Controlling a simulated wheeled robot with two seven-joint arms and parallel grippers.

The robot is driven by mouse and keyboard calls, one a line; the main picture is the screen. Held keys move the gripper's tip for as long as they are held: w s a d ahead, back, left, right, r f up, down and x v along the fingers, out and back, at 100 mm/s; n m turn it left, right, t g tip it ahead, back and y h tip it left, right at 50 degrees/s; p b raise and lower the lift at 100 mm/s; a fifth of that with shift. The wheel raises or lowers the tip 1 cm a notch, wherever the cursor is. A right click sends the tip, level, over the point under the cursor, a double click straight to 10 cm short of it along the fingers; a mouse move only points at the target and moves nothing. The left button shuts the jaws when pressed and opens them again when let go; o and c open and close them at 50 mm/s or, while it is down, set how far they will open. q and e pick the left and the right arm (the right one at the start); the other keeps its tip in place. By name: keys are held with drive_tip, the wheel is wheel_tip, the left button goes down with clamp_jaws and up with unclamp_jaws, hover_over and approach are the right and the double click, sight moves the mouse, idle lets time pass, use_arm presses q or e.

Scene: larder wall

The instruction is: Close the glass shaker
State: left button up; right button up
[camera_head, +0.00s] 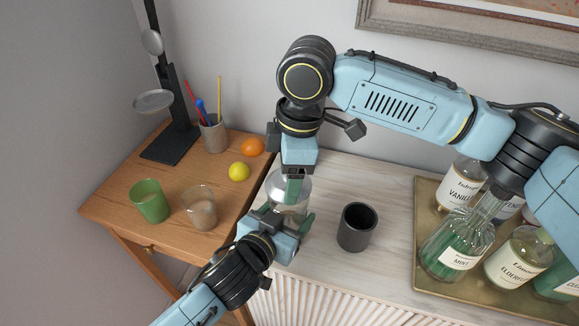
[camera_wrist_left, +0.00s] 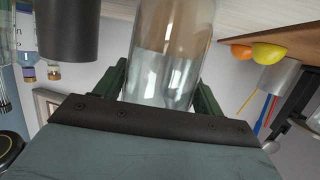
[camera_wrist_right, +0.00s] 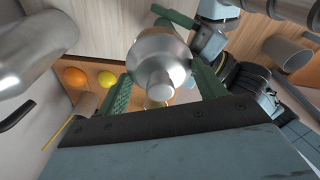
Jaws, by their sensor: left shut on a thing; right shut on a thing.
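The glass shaker (camera_head: 287,194) stands upright between my two grippers, near the left end of the pale cabinet top. My left gripper (camera_head: 288,213) is shut on its clear body, with a green finger on each side; the body (camera_wrist_left: 168,55) fills the middle of the left wrist view. My right gripper (camera_head: 295,186) comes down from above and is shut on the silvery lid (camera_wrist_right: 158,62), whose small cap faces the right wrist camera. The fingers hide the join, so I cannot tell whether the lid is fully seated.
A dark cup (camera_head: 356,236) stands just right of the shaker. A brass tray (camera_head: 424,205) with several bottles is further right, under my right arm. On the wooden table are a green cup (camera_head: 149,202), a clear glass (camera_head: 200,210), a lemon (camera_head: 239,172) and an orange (camera_head: 252,147).

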idle(0.3)
drive_tip(key=shift+f, duration=0.85)
drive_tip(key=shift+f, duration=0.55)
drive_tip(key=o, duration=1)
drive_tip(key=shift+o, duration=0.2)
wheel_tip(320, 180, up, 12)
drive_tip(key=d, duration=0.1)
drive_tip(key=shift+d, duration=0.25)
drive_tip(key=shift+f, duration=0.1)
